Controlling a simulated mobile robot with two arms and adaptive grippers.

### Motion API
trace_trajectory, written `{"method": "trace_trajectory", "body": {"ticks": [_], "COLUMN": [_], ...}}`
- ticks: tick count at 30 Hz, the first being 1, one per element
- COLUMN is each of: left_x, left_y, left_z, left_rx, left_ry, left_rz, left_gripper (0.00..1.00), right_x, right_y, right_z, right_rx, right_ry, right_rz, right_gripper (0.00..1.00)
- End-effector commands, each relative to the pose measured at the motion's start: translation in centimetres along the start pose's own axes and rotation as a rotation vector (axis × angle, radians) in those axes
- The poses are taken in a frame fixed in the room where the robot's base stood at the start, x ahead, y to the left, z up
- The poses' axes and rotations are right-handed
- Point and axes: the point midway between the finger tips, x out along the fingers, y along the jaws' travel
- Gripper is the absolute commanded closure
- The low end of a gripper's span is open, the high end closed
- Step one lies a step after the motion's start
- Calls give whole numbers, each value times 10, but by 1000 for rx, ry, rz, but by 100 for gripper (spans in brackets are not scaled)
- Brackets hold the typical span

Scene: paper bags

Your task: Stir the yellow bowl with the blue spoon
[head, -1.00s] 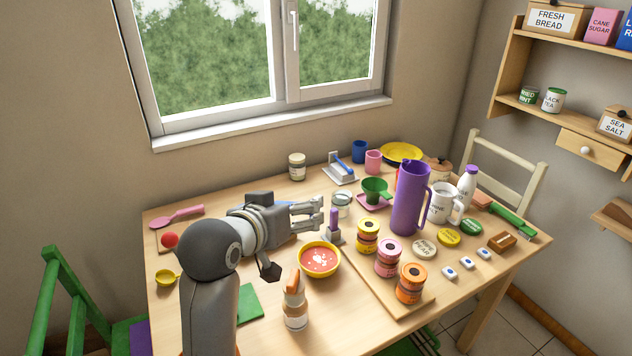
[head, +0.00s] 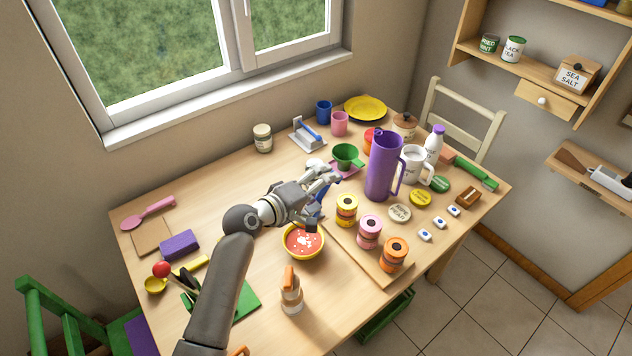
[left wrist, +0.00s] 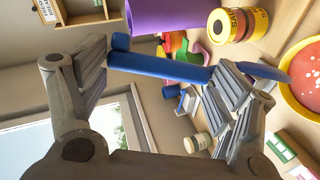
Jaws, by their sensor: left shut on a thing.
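The yellow bowl (head: 288,252) holds red soup with white bits and stands near the table's middle. My left gripper (head: 322,182) is above the table, behind and to the right of the bowl. It is shut on the blue spoon (head: 318,214), which points down toward the bowl's far side in the head view. In the left wrist view the spoon's blue handle (left wrist: 160,66) lies across between the fingers of my left gripper (left wrist: 165,80). Its far end reaches the bowl's rim (left wrist: 288,100) in the picture; I cannot tell whether it touches. My right gripper is out of view.
A purple pitcher (head: 382,165) and several stacked cans, including a yellow one (head: 346,210), stand right of the bowl. A green cup (head: 346,155) is behind the gripper.

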Motion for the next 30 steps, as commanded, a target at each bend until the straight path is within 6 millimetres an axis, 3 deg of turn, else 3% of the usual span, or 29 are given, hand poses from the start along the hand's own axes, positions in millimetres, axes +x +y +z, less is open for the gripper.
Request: {"method": "trace_trajectory", "body": {"ticks": [6,15,30], "left_x": [6,16,16], "left_y": [-18,-46,-89], "left_z": [4,11,9], "left_rx": [1,2,3], "left_ry": [1,1,1], "left_rz": [0,0,-1], "left_gripper": [38,38,38], "right_x": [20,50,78], "right_y": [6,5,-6], "right_z": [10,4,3], "right_rx": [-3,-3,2], "right_ry": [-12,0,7], "right_rz": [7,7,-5], "right_gripper": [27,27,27]}}
